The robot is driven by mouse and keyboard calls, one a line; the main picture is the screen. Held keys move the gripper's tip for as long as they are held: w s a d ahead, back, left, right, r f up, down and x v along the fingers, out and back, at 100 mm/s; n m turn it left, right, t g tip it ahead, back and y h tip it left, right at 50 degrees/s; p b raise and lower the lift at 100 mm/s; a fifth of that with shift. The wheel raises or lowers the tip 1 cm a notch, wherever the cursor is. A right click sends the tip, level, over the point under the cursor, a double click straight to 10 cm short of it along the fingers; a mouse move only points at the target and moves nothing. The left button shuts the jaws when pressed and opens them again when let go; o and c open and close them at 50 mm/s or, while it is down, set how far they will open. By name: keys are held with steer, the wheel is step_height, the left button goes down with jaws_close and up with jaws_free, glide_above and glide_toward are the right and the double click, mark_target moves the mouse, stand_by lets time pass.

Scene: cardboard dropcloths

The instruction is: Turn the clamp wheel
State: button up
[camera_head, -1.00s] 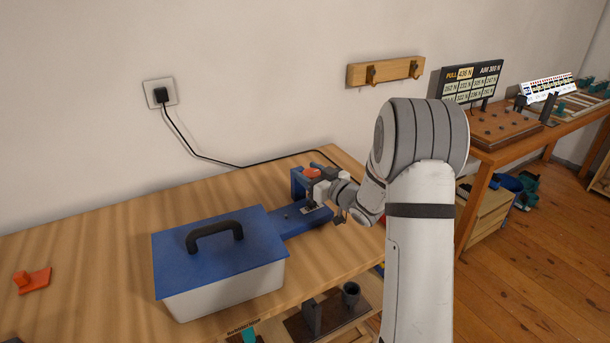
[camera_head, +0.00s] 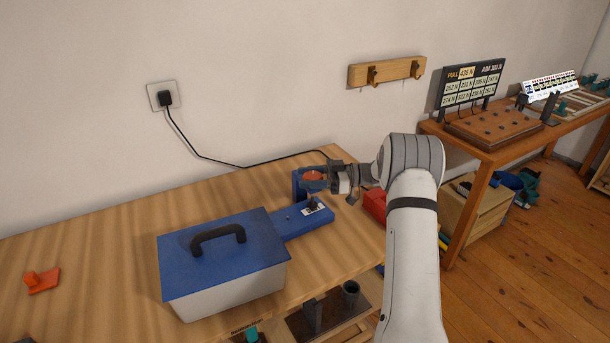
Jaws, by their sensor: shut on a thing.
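The clamp wheel (camera_head: 314,175) is a small orange-red disc on top of the blue clamp post (camera_head: 297,184). The post stands on a blue base (camera_head: 305,222) that carries a white label, on the wooden bench. My gripper (camera_head: 325,175) reaches in from the right at the height of the wheel and is shut on it. The fingers are small in the picture and cover part of the wheel's right side.
A white box with a blue lid and black handle (camera_head: 220,260) stands left of the clamp base. A black cable (camera_head: 245,166) runs from the wall socket behind the clamp. An orange piece (camera_head: 42,280) lies at far left.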

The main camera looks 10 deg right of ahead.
steer(key=g+p, duration=0.1)
steer(key=n+g+p, duration=0.1)
steer(key=shift+s+a+n+g, duration=0.2)
steer(key=shift+a+n+g, duration=0.1)
steer(key=shift+g, duration=0.1)
steer(key=shift+r+n+g+p, duration=0.1)
steer(key=shift+n+g+p, duration=0.25)
steer(key=shift+p, duration=0.65)
steer(key=g+p, duration=0.1)
steer(key=p, duration=0.1)
steer(key=shift+s+n+p, duration=0.1)
steer(key=shift+n+p, duration=0.15)
steer(key=shift+p, duration=0.1)
steer(key=n+g+p, duration=0.1)
steer(key=p, duration=0.3)
steer(key=shift+r+g+h, duration=0.1)
steer(key=shift+g+h, duration=0.2)
steer(key=shift+g, duration=0.05)
steer(key=g+p, duration=0.1)
steer(key=p, duration=0.3)
steer(key=shift+s+d+f+n, duration=0.1)
steer(key=shift+s+f+n, duration=0.1)
steer(key=shift+n, duration=0.2)
steer(key=shift+f+p, duration=0.3)
steer(key=shift+p, duration=0.45)
